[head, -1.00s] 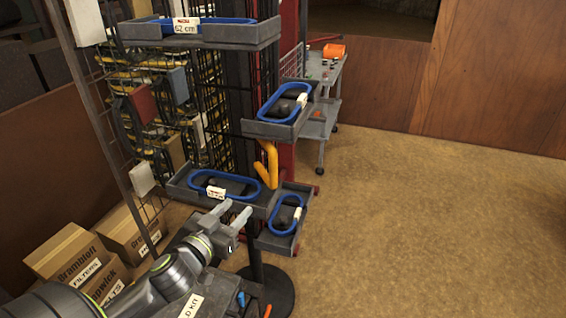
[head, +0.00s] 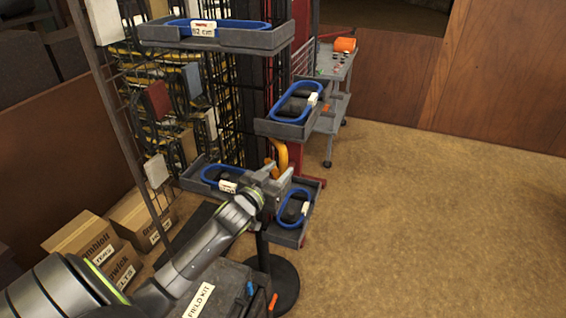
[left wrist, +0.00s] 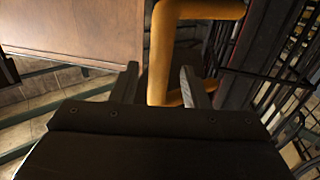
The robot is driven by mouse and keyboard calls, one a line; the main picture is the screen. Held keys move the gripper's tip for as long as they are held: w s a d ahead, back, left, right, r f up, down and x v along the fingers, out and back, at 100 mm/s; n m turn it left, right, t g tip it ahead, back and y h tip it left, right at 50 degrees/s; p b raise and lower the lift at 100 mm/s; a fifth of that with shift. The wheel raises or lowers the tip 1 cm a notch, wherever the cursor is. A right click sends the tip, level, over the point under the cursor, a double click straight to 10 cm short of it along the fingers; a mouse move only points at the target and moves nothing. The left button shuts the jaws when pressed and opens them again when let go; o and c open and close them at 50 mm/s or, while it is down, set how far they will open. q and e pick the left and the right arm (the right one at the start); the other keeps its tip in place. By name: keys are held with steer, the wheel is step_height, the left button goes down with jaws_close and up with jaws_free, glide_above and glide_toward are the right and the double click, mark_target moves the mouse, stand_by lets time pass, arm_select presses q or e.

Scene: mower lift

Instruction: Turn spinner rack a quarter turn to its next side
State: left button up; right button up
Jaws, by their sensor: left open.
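The spinner rack stands on a round black base (head: 277,284), with dark grey trays holding blue belts. Its top tray (head: 226,42) bears a size tag; a middle tray (head: 285,130) and lower trays sit below. A bent yellow handle (head: 281,156) sticks out between the middle and lower trays, and it also shows in the left wrist view (left wrist: 160,60). My left gripper (head: 281,175) is open at the handle; in the left wrist view the yellow bar lies between the two fingers. I cannot tell whether they touch it. My right gripper is in neither view.
Cardboard boxes (head: 88,240) stand on the floor at left beside a wire panel with hanging packs. A dark field kit case (head: 215,290) lies below my left arm. A grey cart (head: 335,100) stands behind the rack. The floor at right is clear.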

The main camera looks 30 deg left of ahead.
arm_select(q)
steer(key=shift+w, duration=1.4)
steer(key=shift+c, duration=0.4)
steer(key=shift+a, duration=0.1)
jaws_close()
